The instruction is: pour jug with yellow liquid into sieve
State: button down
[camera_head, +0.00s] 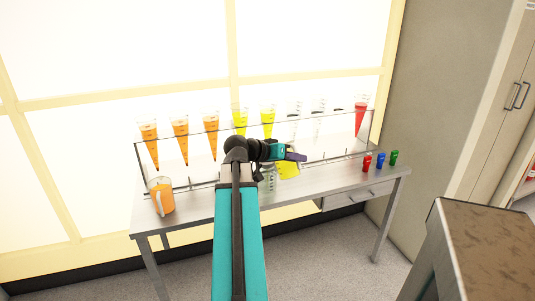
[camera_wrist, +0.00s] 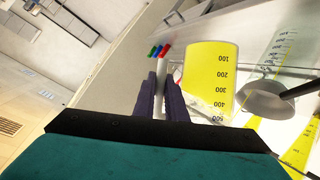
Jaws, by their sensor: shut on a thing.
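My gripper (camera_head: 293,156) is shut on the handle of a clear jug with yellow liquid (camera_head: 288,170), held above the table's back half. In the wrist view, the purple fingers (camera_wrist: 160,100) close around the pale handle, and the jug (camera_wrist: 212,70) with its black scale is beside them. The liquid's edge runs diagonally across the scale, so the jug looks tilted. A grey sieve (camera_wrist: 268,100) with a dark handle is right of the jug in the wrist view, apart from it in the picture. I cannot make out the sieve clearly in the head view.
A clear rack (camera_head: 350,147) holds orange, yellow, clear and red cones. An orange jug (camera_head: 161,196) stands at the left of the metal table (camera_head: 335,184). Red (camera_head: 367,162), blue (camera_head: 381,160) and green (camera_head: 394,157) small items stand at the right. A brown-topped cabinet (camera_head: 485,235) is front right.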

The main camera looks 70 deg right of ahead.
jog(key=shift+w+d+r+p, duration=0.25)
jog(key=shift+w+r+p, duration=0.1)
jog(key=shift+p, duration=0.2)
jog(key=shift+w+d+r+n+g+p, duration=0.1)
jog(key=shift+w+d+n+g+p, duration=0.05)
jog(key=shift+n+g+p, duration=0.2)
jog(key=shift+w+d+r+n+g+y+p, duration=0.25)
jog(key=shift+w+d+n+g+y+p, duration=0.25)
jog(key=shift+p, duration=0.85)
jog(key=shift+w+d+r+n+g+y+p, duration=0.15)
jog(key=shift+w+r+n+g+p, duration=0.35)
jog(key=shift+p, duration=0.8)
dwell(2.2)
jog(key=shift+w+d+r+n+p, duration=0.2)
jog(key=shift+n+p, duration=0.35)
jog(key=shift+p, duration=0.4)
dwell(1.3)
